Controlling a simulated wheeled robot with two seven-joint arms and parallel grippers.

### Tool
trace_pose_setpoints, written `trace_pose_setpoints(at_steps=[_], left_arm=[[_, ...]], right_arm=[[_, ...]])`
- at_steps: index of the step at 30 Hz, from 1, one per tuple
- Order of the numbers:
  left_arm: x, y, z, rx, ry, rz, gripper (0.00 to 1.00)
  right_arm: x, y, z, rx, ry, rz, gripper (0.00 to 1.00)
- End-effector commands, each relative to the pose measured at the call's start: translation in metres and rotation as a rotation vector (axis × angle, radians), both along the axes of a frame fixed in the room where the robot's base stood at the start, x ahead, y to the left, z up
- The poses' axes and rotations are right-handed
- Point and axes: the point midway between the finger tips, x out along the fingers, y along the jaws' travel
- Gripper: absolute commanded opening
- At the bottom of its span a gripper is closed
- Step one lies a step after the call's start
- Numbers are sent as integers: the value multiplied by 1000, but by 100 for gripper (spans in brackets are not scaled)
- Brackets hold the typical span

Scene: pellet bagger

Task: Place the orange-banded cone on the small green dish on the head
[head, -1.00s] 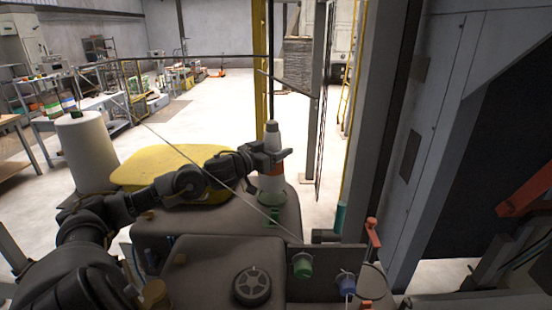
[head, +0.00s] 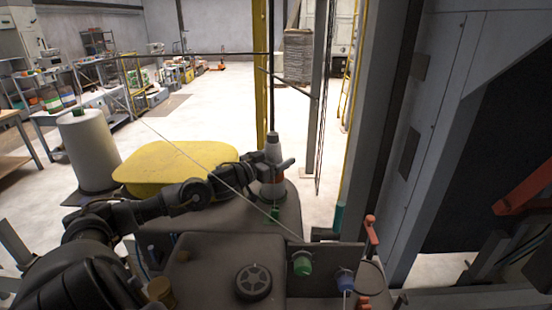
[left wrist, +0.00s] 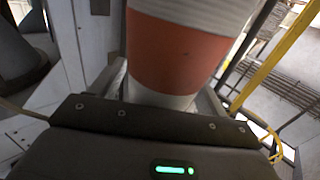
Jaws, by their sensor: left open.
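The orange-banded cone (head: 272,148), white with a grey top, stands upright at the far end of the dark machine head. In the left wrist view its orange band (left wrist: 178,52) fills the upper middle. My left gripper (head: 276,167) is open, with its fingers on either side of the cone, and hides most of the band in the head view. Green of the small dish (head: 274,213) shows just below the cone's base. The cone looks upright over it, but I cannot tell exactly how the base meets the dish. My right gripper is not in view.
A thin thread runs from the upper left across my arm to the front panel.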

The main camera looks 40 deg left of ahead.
Motion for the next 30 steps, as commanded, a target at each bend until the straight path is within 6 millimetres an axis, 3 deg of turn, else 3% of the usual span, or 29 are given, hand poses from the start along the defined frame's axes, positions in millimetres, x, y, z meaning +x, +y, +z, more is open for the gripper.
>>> trace_pose_setpoints(at_steps=[8, 15, 26, 30], left_arm=[[-4, 1, 1, 2, 2, 0, 75], [-30, 2, -2, 5, 6, -3, 75], [-61, 4, 0, 4, 7, -4, 75], [-73, 5, 2, -3, 5, -3, 75]], right_arm=[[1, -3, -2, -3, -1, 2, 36], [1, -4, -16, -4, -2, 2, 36], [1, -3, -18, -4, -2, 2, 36], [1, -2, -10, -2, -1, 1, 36]])
